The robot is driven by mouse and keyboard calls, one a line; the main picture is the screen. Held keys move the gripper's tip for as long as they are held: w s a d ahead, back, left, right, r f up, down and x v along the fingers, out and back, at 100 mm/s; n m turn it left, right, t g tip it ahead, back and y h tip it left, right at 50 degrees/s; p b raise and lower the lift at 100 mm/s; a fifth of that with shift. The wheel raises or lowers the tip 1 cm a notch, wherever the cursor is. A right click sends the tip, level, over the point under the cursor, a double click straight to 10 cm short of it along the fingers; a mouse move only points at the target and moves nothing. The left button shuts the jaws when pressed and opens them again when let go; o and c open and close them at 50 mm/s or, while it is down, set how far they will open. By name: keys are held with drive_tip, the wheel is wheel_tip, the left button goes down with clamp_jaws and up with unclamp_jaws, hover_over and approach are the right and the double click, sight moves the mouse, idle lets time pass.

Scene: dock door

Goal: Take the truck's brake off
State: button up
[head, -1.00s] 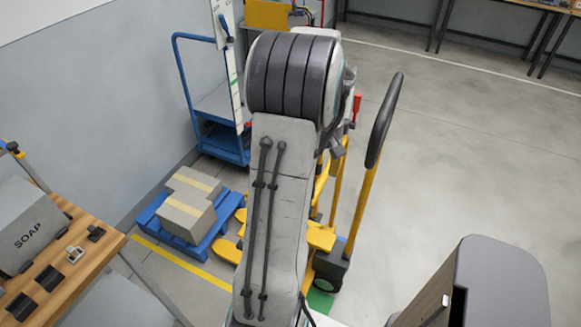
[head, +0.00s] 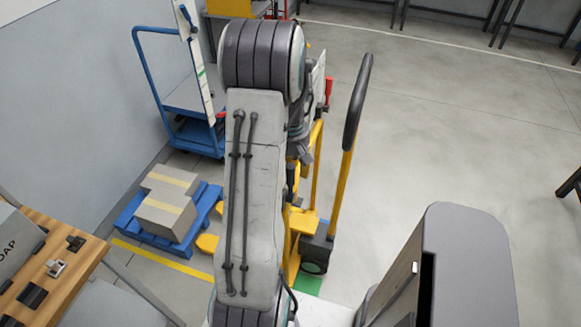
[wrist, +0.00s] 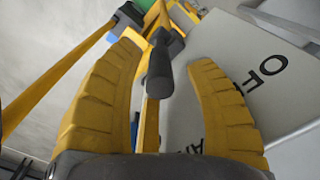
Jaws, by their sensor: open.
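The yellow truck (head: 300,222) stands beyond my arm in the head view, with a tall yellow post and a black loop handle (head: 357,100). In the wrist view a lever with a dark rounded grip (wrist: 160,75) sticks up between my fingers; it looks like the brake lever. My gripper (wrist: 164,58) is open, with one yellow finger on each side of the grip and gaps showing. A pale plate (wrist: 240,90) with black letters, partly cut off, lies behind the right finger. In the head view my arm hides most of the gripper and lever.
A blue pallet (head: 195,238) with cartons and a blue cart (head: 195,137) stand left of the truck. A wooden bench (head: 62,262) is at the lower left. A grey cabinet-like shape (head: 470,260) is at the lower right. Open floor lies right of the truck.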

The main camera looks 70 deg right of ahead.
drive_tip(key=shift+c, duration=0.2)
clamp_jaws()
idle(0.4)
